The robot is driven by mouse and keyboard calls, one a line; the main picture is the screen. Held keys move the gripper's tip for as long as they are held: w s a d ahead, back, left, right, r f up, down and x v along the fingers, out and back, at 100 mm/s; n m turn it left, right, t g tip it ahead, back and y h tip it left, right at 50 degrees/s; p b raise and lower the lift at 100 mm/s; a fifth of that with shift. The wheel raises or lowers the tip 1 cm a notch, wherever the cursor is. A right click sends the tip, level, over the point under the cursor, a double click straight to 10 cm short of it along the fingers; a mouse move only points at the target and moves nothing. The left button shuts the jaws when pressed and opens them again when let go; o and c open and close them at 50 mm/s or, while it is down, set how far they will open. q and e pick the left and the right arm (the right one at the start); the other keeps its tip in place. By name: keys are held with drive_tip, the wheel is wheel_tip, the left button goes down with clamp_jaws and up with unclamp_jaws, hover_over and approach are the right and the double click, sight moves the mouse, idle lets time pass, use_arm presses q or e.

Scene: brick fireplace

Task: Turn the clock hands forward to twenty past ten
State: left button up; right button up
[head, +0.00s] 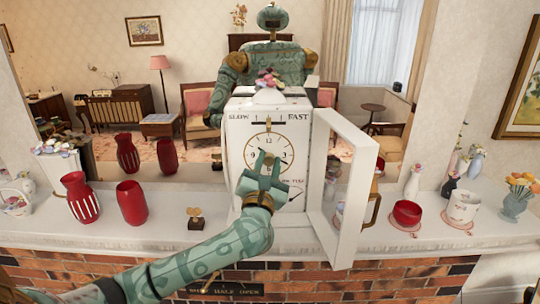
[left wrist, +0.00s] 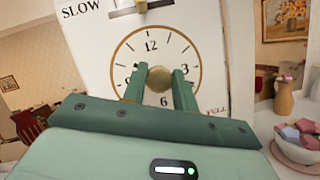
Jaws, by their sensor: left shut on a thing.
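The white clock (head: 235,150) stands on the mantel with its glass door (head: 345,190) swung open to the right. Its round dial (head: 284,141) has black numerals and a gold ring; the dial also shows in the left wrist view (left wrist: 128,52). My left gripper (head: 269,165) is in front of the dial. In the left wrist view its two green fingers are shut on a round brass knob (left wrist: 158,79) at the dial's middle. A dark hand seems to point up and left, but my fingers hide most of the hands, so I cannot read the time. My right gripper is out of sight.
Red vases (head: 131,202) and a small brass ornament (head: 195,217) stand left of the clock. A red bowl (head: 407,212), a white pot (head: 464,206) and a flower vase (head: 515,205) stand right. A mirror behind reflects the room and me. The mantel edge runs along the front.

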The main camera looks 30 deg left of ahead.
use_arm(q)
drive_tip(key=shift+r+m, duration=0.1)
drive_tip(key=shift+m, duration=0.3)
drive_tip(key=shift+h, duration=0.3)
drive_tip(key=o, duration=1)
drive_tip(key=shift+c, duration=0.2)
drive_tip(key=shift+s, duration=0.1)
drive_tip(key=shift+s+d+f, duration=0.15)
drive_tip(key=shift+s+f, duration=0.1)
drive_tip(key=shift+f, duration=0.05)
drive_tip(key=b+v, duration=0.4)
drive_tip(key=v, duration=1.1)
drive_tip(key=shift+s, duration=0.3)
